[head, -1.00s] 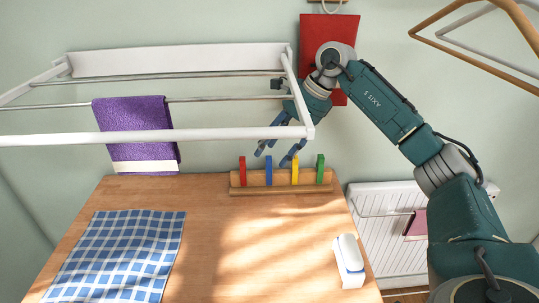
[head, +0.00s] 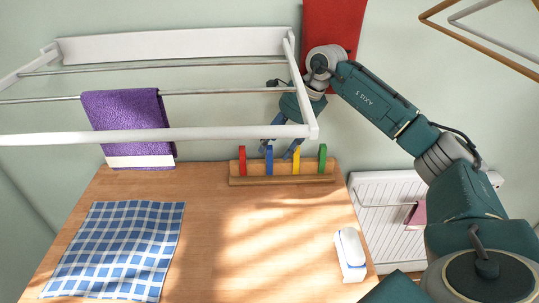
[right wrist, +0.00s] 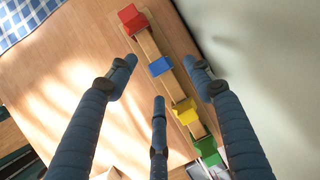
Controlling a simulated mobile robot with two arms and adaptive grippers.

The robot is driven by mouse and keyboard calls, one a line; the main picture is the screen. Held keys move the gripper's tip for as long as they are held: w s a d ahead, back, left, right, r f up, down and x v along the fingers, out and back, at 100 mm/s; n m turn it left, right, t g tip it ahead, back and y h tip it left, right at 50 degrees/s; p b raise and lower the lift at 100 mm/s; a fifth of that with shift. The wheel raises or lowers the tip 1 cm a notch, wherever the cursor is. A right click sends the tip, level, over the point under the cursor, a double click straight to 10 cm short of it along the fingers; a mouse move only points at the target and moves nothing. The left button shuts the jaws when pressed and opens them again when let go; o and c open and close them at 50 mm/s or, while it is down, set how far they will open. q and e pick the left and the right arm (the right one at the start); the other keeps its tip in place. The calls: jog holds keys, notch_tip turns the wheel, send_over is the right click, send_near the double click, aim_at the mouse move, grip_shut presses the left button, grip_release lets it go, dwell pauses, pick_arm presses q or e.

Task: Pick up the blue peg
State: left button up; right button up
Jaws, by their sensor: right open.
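The blue peg (head: 269,158) stands upright in a wooden rack (head: 248,180) at the back of the table, between a red peg (head: 242,160) and a yellow peg (head: 296,160). A green peg (head: 322,157) stands at the rack's right end. My right gripper (head: 278,152) is open above and behind the rack, near the blue peg. In the right wrist view the blue peg (right wrist: 160,66) lies beyond the fingertips, between the spread outer fingers (right wrist: 160,72), apart from them. My left gripper is not in view.
A white drying rack (head: 220,133) with a purple towel (head: 127,122) hangs over the table and partly covers my right gripper. A blue checked cloth (head: 120,245) lies at left, a white box-like item (head: 349,255) at right. The table's middle is clear.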

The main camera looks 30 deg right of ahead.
aim_at(271, 148)
jog(key=x, duration=0.3)
jog(key=shift+w+a+f+p, duration=0.1)
jog(key=shift+a+f+p, duration=0.05)
jog(key=shift+p, duration=0.15)
jog(key=shift+c, duration=0.5)
jog(key=c, duration=0.8)
jog(key=shift+c, duration=0.2)
